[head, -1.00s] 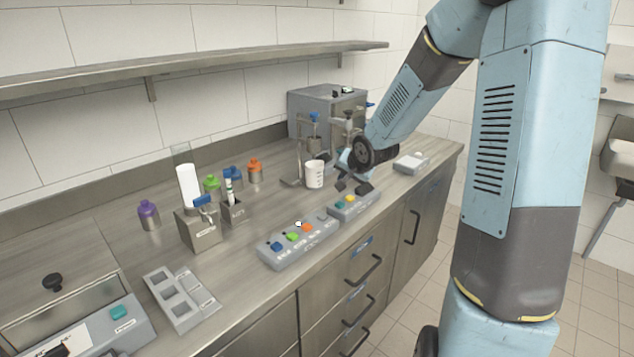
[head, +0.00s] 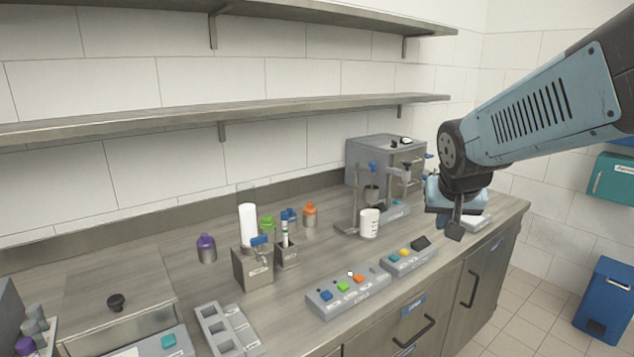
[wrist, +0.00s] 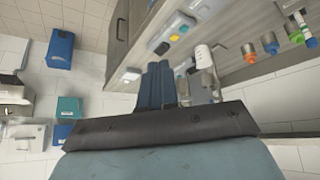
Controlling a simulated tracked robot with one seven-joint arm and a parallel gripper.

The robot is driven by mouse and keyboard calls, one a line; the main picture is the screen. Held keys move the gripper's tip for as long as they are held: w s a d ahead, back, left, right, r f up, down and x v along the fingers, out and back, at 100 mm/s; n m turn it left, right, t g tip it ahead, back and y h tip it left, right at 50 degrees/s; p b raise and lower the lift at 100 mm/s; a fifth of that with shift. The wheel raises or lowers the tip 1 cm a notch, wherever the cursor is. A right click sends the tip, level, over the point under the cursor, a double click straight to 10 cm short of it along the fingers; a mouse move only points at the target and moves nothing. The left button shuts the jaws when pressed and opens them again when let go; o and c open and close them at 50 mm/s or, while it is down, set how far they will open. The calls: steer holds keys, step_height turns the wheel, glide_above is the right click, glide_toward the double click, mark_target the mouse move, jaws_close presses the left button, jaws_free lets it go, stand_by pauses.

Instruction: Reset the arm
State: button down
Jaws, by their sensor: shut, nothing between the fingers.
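My gripper (head: 450,222) is at the right of the head view, in the air by the front right part of the counter. It points downward. Its fingers are together with nothing between them. The fingers also show side by side in the wrist view (wrist: 160,86). A white cup (head: 369,224) stands upright on the counter to the left of my gripper, apart from it. The grey dispensing machine (head: 380,165) with blue-handled taps stands behind the cup.
Button panels (head: 347,292) line the counter's front edge. Purple (head: 206,248), green, blue and orange bottles stand farther left, near a holder box (head: 252,268). A slotted tray (head: 228,332) lies at front. Two shelves run along the wall. A blue bin (head: 605,300) stands on the floor at right.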

steer(key=s+a+r+n+y, duration=0.1)
steer(key=s+r+n, duration=0.1)
steer(key=s, duration=1)
steer(key=shift+s+r+g+y, duration=0.2)
steer(key=shift+g+y, duration=0.1)
steer(key=shift+g, duration=0.1)
